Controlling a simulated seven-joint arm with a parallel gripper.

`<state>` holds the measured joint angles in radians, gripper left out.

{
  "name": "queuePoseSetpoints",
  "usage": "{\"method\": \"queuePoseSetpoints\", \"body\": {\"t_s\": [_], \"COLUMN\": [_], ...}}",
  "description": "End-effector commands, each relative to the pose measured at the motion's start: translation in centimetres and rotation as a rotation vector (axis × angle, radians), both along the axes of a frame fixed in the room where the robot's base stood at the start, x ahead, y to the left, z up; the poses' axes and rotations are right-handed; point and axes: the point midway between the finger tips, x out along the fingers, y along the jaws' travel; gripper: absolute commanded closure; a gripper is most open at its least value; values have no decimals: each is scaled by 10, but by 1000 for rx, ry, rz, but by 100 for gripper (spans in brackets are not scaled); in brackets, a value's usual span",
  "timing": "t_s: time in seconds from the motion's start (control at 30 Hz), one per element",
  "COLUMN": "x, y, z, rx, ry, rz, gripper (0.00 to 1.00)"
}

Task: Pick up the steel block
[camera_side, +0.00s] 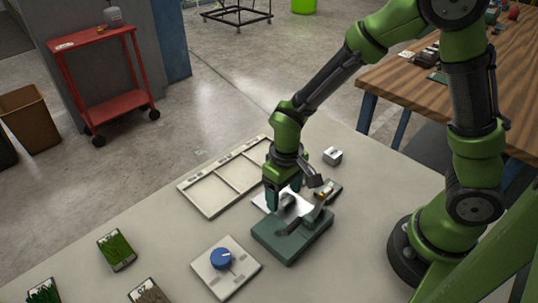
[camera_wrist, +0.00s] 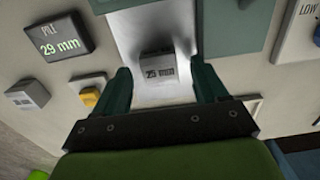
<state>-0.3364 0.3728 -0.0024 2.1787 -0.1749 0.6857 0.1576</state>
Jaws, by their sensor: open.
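A grey steel block (camera_wrist: 158,68) with "25 mm" on its face sits on a shiny metal plate (camera_wrist: 180,93) in the wrist view. My gripper (camera_wrist: 160,78) is open, with one dark green finger on each side of this block and a gap on both sides. In the side view my gripper (camera_side: 284,194) is low over the metal plate beside a green stand (camera_side: 292,240), and its fingers partly hide the block. A second small grey block (camera_side: 332,155) rests on the table behind; it also shows in the wrist view (camera_wrist: 28,95).
A dark display (camera_wrist: 62,45) reads "PILE 29 mm", with a yellow button (camera_wrist: 90,97) near it. A framed tray (camera_side: 215,200) lies left of my gripper. A plate with a blue knob (camera_side: 220,258) and turf samples (camera_side: 117,250) are in front.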

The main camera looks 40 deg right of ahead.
Motion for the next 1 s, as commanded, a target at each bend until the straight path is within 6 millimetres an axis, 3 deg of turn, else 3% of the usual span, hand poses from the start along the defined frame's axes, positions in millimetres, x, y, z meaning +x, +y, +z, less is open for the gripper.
{"method": "queuePoseSetpoints", "body": {"t_s": [0.1, 0.33, 0.8, 1.0], "x": [0, 0, 0, 0], "y": [0, 0, 0, 0], "z": [-9, -10, -10, -9], "rx": [0, 0, 0, 1], "ry": [1, 0, -1, -2], "rz": [1, 1, 1, 1], "gripper": [28, 28, 100, 100]}}
